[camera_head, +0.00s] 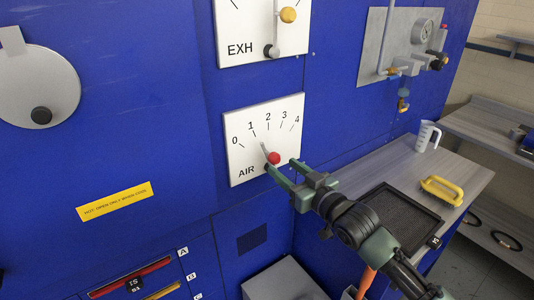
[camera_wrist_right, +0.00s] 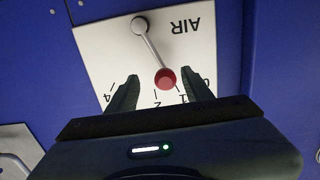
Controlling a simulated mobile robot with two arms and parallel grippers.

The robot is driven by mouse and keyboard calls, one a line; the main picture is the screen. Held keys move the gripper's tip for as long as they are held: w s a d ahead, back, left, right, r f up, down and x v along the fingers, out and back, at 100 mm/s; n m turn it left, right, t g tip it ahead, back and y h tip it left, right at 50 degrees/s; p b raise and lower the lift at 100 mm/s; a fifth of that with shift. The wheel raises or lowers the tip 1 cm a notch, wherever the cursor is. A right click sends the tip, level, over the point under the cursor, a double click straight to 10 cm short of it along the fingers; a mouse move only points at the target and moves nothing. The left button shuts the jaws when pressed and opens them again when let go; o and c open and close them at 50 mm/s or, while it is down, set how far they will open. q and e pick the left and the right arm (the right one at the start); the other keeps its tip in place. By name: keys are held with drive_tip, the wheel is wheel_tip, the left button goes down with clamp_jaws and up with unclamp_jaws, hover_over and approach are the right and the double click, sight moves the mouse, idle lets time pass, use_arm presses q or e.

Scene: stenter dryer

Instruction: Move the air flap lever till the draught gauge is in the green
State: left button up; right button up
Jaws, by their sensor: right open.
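The air flap lever is a grey arm with a red knob (camera_head: 273,158) on a white plate (camera_head: 240,168) marked AIR with a scale from 0 to 4. In the right wrist view the red knob (camera_wrist_right: 165,79) stands near the scale between 1 and 2, and the grey arm runs to its round pivot (camera_wrist_right: 139,25). My right gripper (camera_head: 281,166) is open, with its fingers on either side of the knob in the wrist view (camera_wrist_right: 161,77). Whether either finger touches it, I cannot tell. No gauge with a readable green zone shows. My left gripper is not in view.
Above is the EXH plate (camera_head: 240,30) with a brass-knobbed lever (camera_head: 288,14). A grey panel (camera_head: 372,50) with valves and a small round dial (camera_head: 422,31) is at upper right. A bench (camera_head: 385,165) holds a black tray (camera_head: 400,215), a yellow-handled item (camera_head: 441,190) and a jug (camera_head: 427,135).

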sight(269, 153)
drive_tip(key=shift+a+r, duration=0.25)
drive_tip(key=shift+r, duration=0.45)
drive_tip(key=shift+w+a+r, duration=0.15)
drive_tip(key=shift+w, duration=0.1)
drive_tip(key=p+x, duration=0.1)
drive_tip(key=x, duration=0.5)
drive_tip(key=shift+a+p, duration=0.15)
drive_tip(key=shift+p, duration=0.2)
drive_tip(key=shift+w+a, duration=0.25)
drive_tip(key=shift+w, duration=0.15)
clamp_jaws()
